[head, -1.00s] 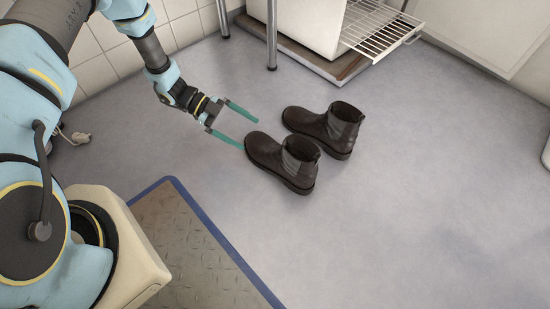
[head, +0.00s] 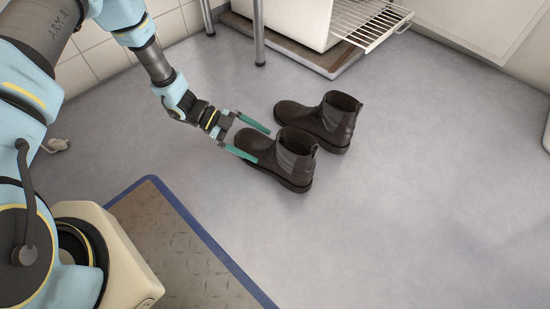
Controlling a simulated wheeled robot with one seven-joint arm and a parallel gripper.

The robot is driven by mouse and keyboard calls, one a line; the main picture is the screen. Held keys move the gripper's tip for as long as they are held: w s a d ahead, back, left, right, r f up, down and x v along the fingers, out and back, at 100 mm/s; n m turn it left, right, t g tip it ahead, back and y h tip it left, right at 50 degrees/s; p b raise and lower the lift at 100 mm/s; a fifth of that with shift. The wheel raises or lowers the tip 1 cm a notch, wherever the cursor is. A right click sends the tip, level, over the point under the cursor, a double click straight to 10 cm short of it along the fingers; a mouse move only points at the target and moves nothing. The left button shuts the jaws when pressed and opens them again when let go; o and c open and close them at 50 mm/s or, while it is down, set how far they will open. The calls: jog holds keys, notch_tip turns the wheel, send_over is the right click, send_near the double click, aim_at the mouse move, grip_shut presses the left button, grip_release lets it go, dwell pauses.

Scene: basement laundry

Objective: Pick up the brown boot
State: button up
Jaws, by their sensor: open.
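Two dark brown boots stand upright side by side on the grey floor in the head view. The nearer boot (head: 286,164) has its toe pointing left, toward my gripper. The farther boot (head: 328,120) stands just behind it, a little to the right. My gripper (head: 262,145) is open, its two green fingers at the toe end of the nearer boot. One finger overlaps the toe in the picture, and the other is on the far side of it. I cannot tell whether the fingers touch the boot.
A metal-edged ramp or plate with a blue border (head: 178,240) lies at the lower left. A white unit with a wire rack (head: 370,22) stands at the back, with thin metal legs (head: 259,35) beside it. The floor to the right of the boots is clear.

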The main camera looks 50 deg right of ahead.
jog(key=b+x, duration=0.1)
jog(key=x, duration=0.1)
jog(key=shift+s+d+f, duration=0.15)
jog(key=shift+s+f, duration=0.05)
jog(key=shift+f, duration=0.05)
jog(key=shift+r, duration=0.1)
grip_shut()
dwell(0.5)
